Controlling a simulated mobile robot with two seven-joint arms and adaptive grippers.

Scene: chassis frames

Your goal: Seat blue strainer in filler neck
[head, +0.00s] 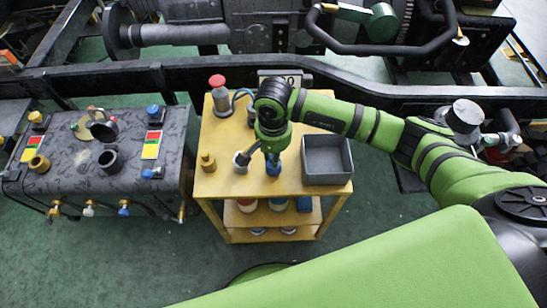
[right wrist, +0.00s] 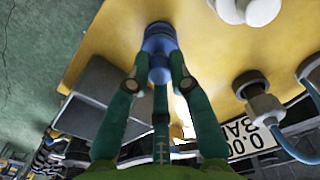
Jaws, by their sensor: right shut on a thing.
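The blue strainer (head: 273,170) is at the yellow cart's top, left of the grey bin. My right gripper (head: 273,154) points down and is shut on it. In the right wrist view, the fingers of my right gripper (right wrist: 160,72) close around the blue strainer (right wrist: 159,38). I cannot tell whether the strainer touches the cart top. A dark open neck (head: 108,159), which looks like the filler neck, stands on the dark tank (head: 60,183) at the left, well apart from the gripper. My left gripper is not in view.
A pressure display (right wrist: 255,135) is near the hoses. Chassis rails (head: 190,75) run behind. A gap separates tank and cart.

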